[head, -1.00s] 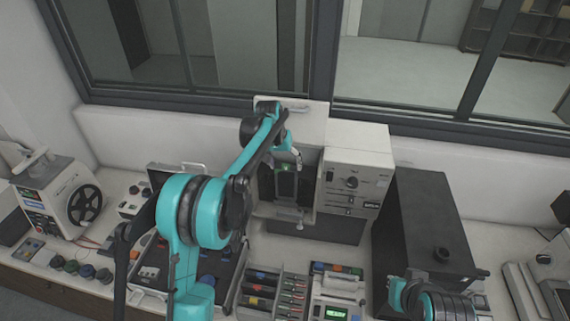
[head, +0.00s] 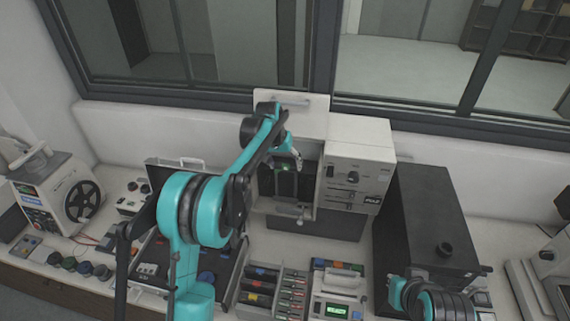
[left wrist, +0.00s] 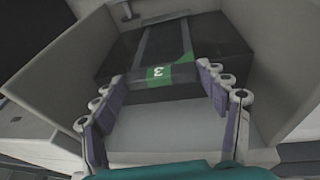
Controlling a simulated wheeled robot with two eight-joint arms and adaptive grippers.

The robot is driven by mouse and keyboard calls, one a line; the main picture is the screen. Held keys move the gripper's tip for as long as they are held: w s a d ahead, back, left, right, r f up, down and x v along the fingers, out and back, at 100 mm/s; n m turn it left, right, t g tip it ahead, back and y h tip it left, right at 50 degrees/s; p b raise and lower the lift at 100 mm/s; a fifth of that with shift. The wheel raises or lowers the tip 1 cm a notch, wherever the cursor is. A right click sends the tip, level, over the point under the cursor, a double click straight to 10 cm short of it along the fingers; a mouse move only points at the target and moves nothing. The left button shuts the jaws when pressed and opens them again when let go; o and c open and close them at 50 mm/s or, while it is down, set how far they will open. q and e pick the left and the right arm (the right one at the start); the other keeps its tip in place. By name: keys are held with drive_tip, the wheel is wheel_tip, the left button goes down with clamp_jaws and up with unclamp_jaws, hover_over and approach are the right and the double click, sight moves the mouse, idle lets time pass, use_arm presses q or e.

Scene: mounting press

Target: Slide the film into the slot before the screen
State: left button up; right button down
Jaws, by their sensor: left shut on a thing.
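The film (left wrist: 160,75) is a dark strip with a green label marked 3. The slot's edges and the film's far end are hard to make out. My left gripper (head: 291,158) is partly covered by its own arm.
A tall black box (head: 425,215) stands right of the press. An open dark case (head: 215,265), a pen rack (head: 275,290) and a small device with a green display (head: 338,305) lie in front. Pale side walls flank the gripper in the wrist view.

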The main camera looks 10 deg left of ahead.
use_arm(q)
drive_tip(key=shift+f, duration=0.55)
drive_tip(key=shift+r, duration=0.1)
drive_tip(key=o, duration=1.2)
drive_tip(key=v, duration=1.2)
